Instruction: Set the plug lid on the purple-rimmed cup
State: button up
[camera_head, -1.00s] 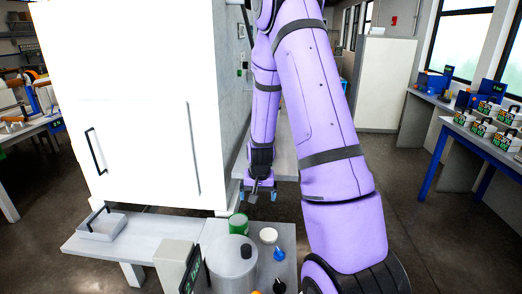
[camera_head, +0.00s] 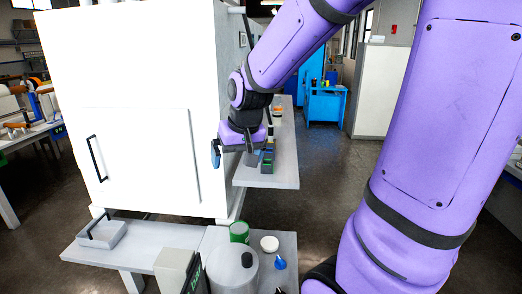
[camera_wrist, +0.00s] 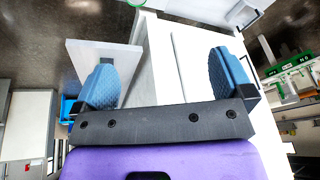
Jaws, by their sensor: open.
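My gripper (camera_head: 234,156) is open and empty, in mid-air beside the white cabinet's right side and near the side bench. In the wrist view my gripper (camera_wrist: 167,78) shows its two blue ridged fingers wide apart, with nothing between them. I cannot make out the plug lid or a purple-rimmed cup in either view. A small white round piece (camera_head: 269,243) sits on the front bench, but I cannot tell what it is.
A large white cabinet (camera_head: 130,100) stands at left. The grey side bench (camera_head: 285,165) bears small items. The front bench (camera_head: 150,238) holds a green can (camera_head: 239,232), a grey lidded cylinder (camera_head: 232,275), a blue piece (camera_head: 279,263) and a tray (camera_head: 102,237). Floor is open at right.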

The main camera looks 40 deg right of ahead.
jog(key=s+a+r+n, duration=0.1)
jog(key=s+a+r, duration=0.1)
jog(key=s, duration=0.2)
jog(key=s+a+r+n+t, duration=0.1)
jog(key=s+a+r, duration=0.1)
jog(key=s, duration=0.3)
jog(key=s+a+r+n, duration=0.1)
jog(key=s+a+r, duration=0.1)
jog(key=s+r, duration=0.2)
jog(key=shift+s+r, duration=0.2)
jog(key=shift+s, duration=0.3)
jog(key=shift+s+a+r+n, duration=0.1)
jog(key=shift+s+n, duration=0.2)
jog(key=shift+s, duration=0.35)
